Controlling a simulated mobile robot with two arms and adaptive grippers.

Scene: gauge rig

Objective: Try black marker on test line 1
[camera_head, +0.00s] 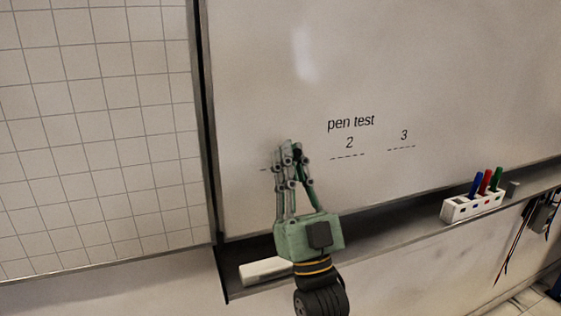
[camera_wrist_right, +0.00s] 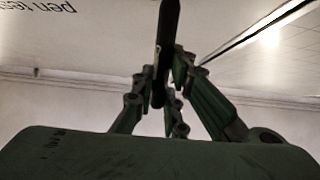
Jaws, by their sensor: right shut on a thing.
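My right gripper (camera_head: 291,158) is in front of the whiteboard (camera_head: 420,60), over the spot left of line 2. It is shut on the black marker (camera_wrist_right: 168,35), which shows in the right wrist view between the fingers (camera_wrist_right: 168,85). In the head view the fingers mostly hide the marker. Test line 1 is almost wholly hidden behind the gripper; a short dash (camera_head: 264,169) shows at its left. The "pen test" heading (camera_head: 351,122), line 2 (camera_head: 348,157) and line 3 (camera_head: 401,149) are visible. I cannot tell whether the tip touches the board. My left gripper is not in view.
A white holder (camera_head: 459,209) with blue (camera_head: 476,184), red (camera_head: 485,181) and green (camera_head: 496,179) markers stands on the ledge at right. A small grey block (camera_head: 512,188) sits beside it. A white eraser-like block (camera_head: 264,270) lies on the ledge below my gripper. A gridded board (camera_head: 90,130) is at left.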

